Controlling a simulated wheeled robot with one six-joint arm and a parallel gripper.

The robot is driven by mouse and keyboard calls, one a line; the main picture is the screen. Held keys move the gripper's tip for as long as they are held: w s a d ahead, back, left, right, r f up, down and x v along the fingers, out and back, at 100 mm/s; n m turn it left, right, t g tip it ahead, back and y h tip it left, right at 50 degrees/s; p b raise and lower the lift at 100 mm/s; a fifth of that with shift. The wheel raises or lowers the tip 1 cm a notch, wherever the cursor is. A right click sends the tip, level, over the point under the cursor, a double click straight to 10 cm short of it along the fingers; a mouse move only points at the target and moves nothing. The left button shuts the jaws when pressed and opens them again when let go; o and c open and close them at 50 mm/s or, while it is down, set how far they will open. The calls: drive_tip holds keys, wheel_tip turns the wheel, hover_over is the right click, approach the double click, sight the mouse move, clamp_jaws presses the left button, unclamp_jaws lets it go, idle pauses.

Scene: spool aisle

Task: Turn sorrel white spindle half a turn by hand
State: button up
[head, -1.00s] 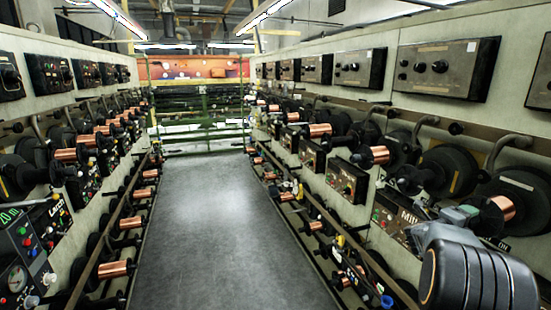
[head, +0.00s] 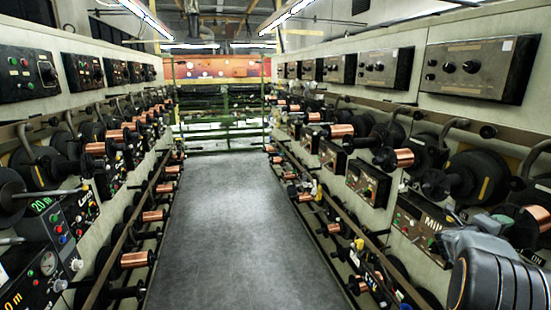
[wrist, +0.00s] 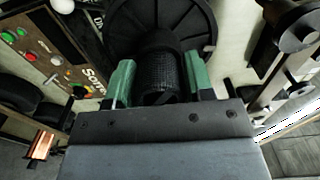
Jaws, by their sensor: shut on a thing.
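In the wrist view, my gripper (wrist: 160,66) has its two green fingers on either side of a dark, ribbed spindle (wrist: 158,76) and is shut on it. The spindle looks black, not white. It stands out from a large black disc (wrist: 200,22) with a small pale mark on its right rim. A panel to the left (wrist: 60,50) carries lettering starting "Sorr", partly cut off. In the head view my arm is at the lower right, and the held spindle cannot be made out there.
Walls of machines with copper spools (head: 341,130) and black discs line both sides. A copper spool (head: 538,216) sits close to my arm at the right edge. The grey aisle floor (head: 215,230) is clear up to green rails (head: 220,125) at the far end.

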drive_tip(key=shift+c, duration=0.6)
drive_tip(key=shift+r+n+p, duration=0.15)
drive_tip(key=shift+n+p, duration=0.55)
drive_tip(key=n+p, duration=0.4)
drive_tip(key=n, duration=0.2)
drive_tip(key=shift+p, duration=0.4)
drive_tip(key=n, duration=0.3)
drive_tip(key=shift+f, duration=0.2)
drive_tip(key=n, duration=0.5)
drive_tip(key=shift+n, duration=0.3)
drive_tip(key=o, duration=1)
